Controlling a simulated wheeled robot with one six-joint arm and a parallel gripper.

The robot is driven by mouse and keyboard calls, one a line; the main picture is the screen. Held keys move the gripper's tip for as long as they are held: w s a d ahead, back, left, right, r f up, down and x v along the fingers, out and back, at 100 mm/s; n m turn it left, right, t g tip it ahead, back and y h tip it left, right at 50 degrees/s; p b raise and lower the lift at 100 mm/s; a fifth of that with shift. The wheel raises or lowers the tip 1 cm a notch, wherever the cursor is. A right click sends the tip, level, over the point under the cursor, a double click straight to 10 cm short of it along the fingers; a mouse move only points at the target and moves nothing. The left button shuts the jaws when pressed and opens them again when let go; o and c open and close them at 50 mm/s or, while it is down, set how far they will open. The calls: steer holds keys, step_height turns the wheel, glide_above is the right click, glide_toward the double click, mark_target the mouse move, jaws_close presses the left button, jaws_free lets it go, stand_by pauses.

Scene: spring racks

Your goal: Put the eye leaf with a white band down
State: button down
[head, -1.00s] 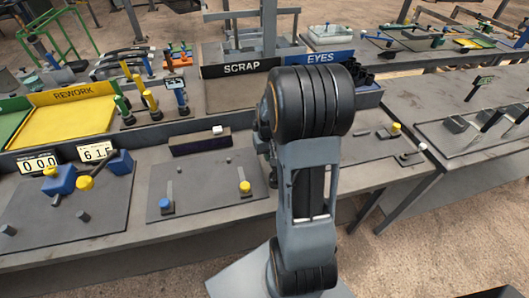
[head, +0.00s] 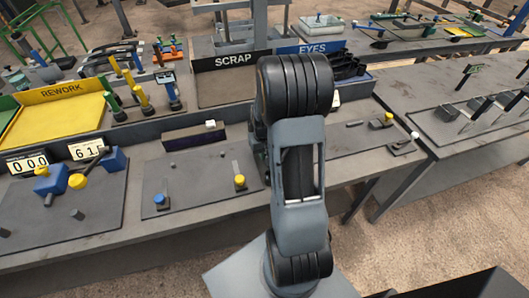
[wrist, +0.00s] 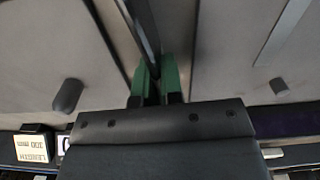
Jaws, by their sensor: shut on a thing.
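In the wrist view my gripper (wrist: 155,82) has green fingertips shut on a dark, narrow leaf (wrist: 140,22). The leaf runs up and out of the top of the picture. I cannot make out a white band on its visible part. In the head view my gripper and the held leaf are hidden behind my arm. The EYES sign (head: 310,48) marks a spot on the rack behind my arm, with black holders (head: 346,66) at its right.
The SCRAP sign (head: 233,60) and yellow REWORK tray (head: 55,117) stand further left. Plates with pegs and knobs, such as the middle plate (head: 195,185), cover the bench. Another grey strip (wrist: 285,32) lies on a plate in the wrist view. Number displays (head: 27,163) stand at left.

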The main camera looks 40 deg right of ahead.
steer(key=c, duration=1.3)
jaws_free()
steer(key=shift+o, duration=0.2)
step_height(320, 180, up, 11)
steer(key=s+a+r+n+t, duration=0.1)
steer(key=s+a+r, duration=0.1)
steer(key=a+r, duration=0.3)
steer(key=a, duration=0.3)
steer(key=shift+s+r+t, duration=0.3)
steer(key=shift+s+r, duration=0.1)
steer(key=shift+o, duration=0.7)
steer(key=s+a+r+n+t, duration=0.2)
steer(key=s+a, duration=0.5)
steer(key=a, duration=0.1)
steer(key=shift+a, duration=0.15)
steer(key=shift+s+a, duration=0.1)
steer(key=shift+s, duration=0.05)
